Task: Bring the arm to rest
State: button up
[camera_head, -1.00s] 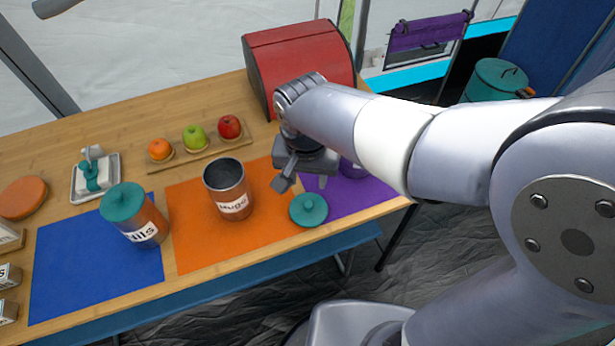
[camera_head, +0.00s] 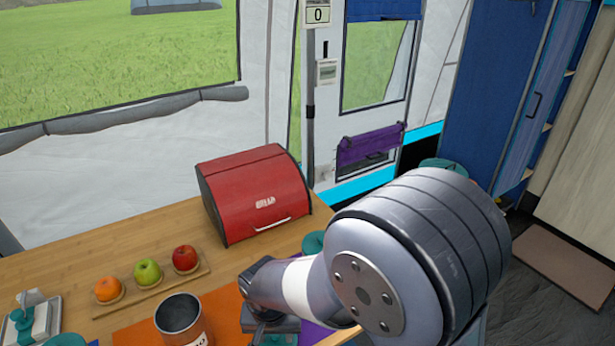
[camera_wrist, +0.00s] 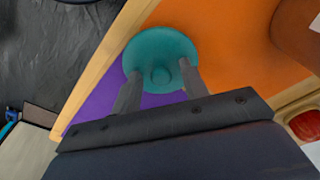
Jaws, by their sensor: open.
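My gripper (camera_wrist: 158,76) is open in the wrist view, with one finger on either side of the knob of a teal lid (camera_wrist: 160,48). The lid lies across the border of an orange mat (camera_wrist: 235,40) and a purple mat (camera_wrist: 100,98). I cannot tell how high the fingers are above it. In the head view my arm (camera_head: 420,240) reaches in from the right, and my gripper (camera_head: 270,322) is low over the mats, its fingers mostly hidden.
An open metal canister (camera_head: 180,315) stands left of my gripper. A red bread box (camera_head: 255,195) is behind it. A teal top (camera_head: 313,243) shows beside my arm. An orange, a green apple and a red apple (camera_head: 185,259) sit on a wooden board.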

jog(key=shift+r, duration=2)
